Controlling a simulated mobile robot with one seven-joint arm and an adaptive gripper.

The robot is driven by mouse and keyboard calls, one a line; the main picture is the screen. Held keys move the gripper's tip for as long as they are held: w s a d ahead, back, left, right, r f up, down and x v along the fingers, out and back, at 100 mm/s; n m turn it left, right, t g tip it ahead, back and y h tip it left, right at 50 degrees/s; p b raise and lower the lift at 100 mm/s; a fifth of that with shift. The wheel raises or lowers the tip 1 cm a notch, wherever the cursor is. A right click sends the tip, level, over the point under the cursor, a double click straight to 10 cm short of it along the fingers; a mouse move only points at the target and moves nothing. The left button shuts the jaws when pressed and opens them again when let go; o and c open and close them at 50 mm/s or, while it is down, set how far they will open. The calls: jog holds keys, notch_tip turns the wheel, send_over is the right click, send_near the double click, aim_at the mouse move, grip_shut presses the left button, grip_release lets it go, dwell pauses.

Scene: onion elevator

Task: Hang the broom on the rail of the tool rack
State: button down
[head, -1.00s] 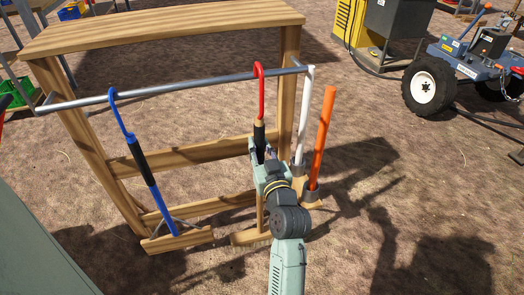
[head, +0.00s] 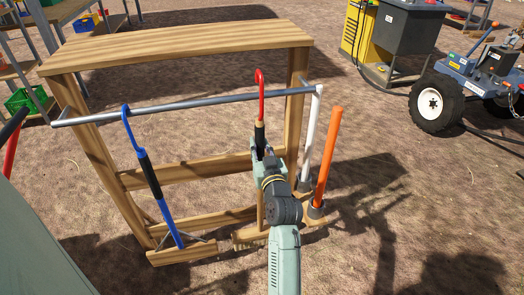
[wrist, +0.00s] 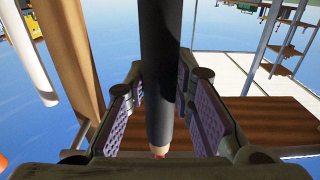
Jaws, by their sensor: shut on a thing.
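The broom has a red hook (head: 262,92), a black grip (head: 259,134) and a wooden head (head: 250,236) low in the head view. My gripper (head: 260,150) is shut on the broom's handle just below the black grip's top and holds it nearly upright. The dark grip (wrist: 160,75) stands between the finger pads in the wrist view. The tool rack (head: 180,36) is wooden, with a grey metal rail (head: 200,101) across its front. The hook's bend shows above the rail and its shaft crosses the rail's line. I cannot tell whether the hook touches the rail.
A blue tool with a black grip (head: 150,175) hangs by its hook from the rail's left part. A white pole (head: 312,125) and an orange pole (head: 327,155) stand at the rack's right end. A wheeled cart (head: 470,85) is at the right. Ground between is open.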

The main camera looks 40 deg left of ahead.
jog(key=shift+x, duration=1.05)
jog(key=shift+w+a+f, duration=0.1)
jog(key=shift+f, duration=0.15)
jog(key=shift+f+b, duration=2.35)
jog(key=c, duration=1.5)
grip_release()
jog(key=shift+c, duration=0.2)
jog(key=shift+o, duration=1.2)
jog(key=shift+f, duration=0.15)
